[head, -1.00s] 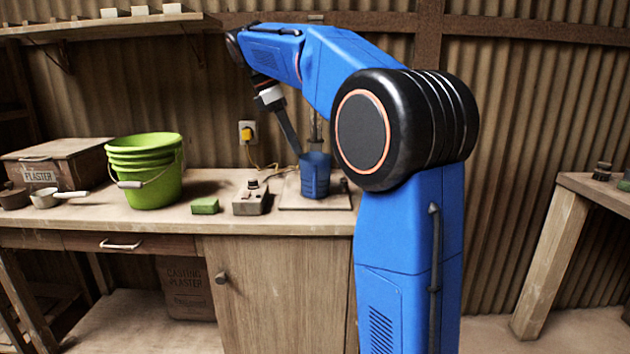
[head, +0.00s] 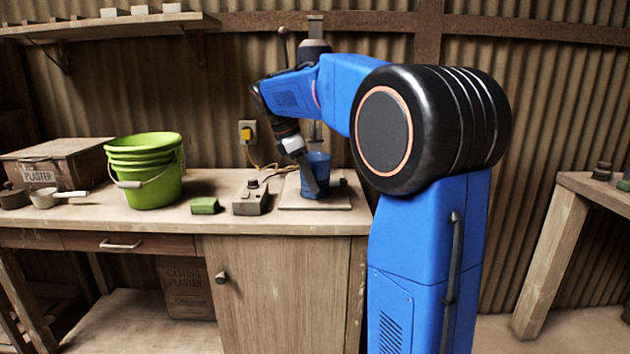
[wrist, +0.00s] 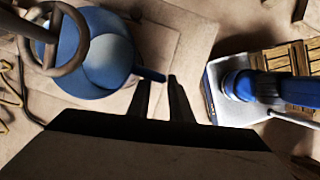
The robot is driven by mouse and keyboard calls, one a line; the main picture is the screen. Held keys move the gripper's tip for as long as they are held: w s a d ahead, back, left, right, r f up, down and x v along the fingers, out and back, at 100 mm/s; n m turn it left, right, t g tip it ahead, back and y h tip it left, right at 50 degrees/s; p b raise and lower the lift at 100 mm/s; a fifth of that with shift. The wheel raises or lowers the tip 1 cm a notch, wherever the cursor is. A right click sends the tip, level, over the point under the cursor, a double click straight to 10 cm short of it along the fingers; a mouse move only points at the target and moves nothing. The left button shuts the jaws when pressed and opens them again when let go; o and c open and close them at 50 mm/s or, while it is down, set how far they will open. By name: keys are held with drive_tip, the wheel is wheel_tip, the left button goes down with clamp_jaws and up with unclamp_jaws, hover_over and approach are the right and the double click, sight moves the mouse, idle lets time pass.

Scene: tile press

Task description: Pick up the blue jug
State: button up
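The blue jug (head: 321,160) stands on the pale base board of the press on the workbench, partly hidden by my gripper. In the wrist view the jug (wrist: 108,62) is seen from above at the left, with a short blue part like its handle pointing right. My gripper (head: 315,190) points down in front of the jug in the head view. In the wrist view my gripper (wrist: 158,82) has its two fingers apart, with the blue part at the tips. I cannot tell whether they touch it.
The press (head: 314,48) rises behind the jug, and its ring-shaped part (wrist: 62,40) overlaps the jug in the wrist view. A grey control box (head: 250,199), a green block (head: 205,206) and a green bucket (head: 147,185) stand to the left on the workbench (head: 120,222).

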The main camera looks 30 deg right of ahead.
drive_tip(key=shift+d+f, duration=0.15)
drive_tip(key=shift+f, duration=0.35)
clamp_jaws()
drive_tip(key=shift+r, duration=0.2)
drive_tip(key=shift+r, duration=1.25)
drive_tip(key=s+a, duration=1)
drive_tip(key=s, duration=0.4)
drive_tip(key=shift+s+r, duration=0.3)
drive_tip(key=shift+r, duration=0.1)
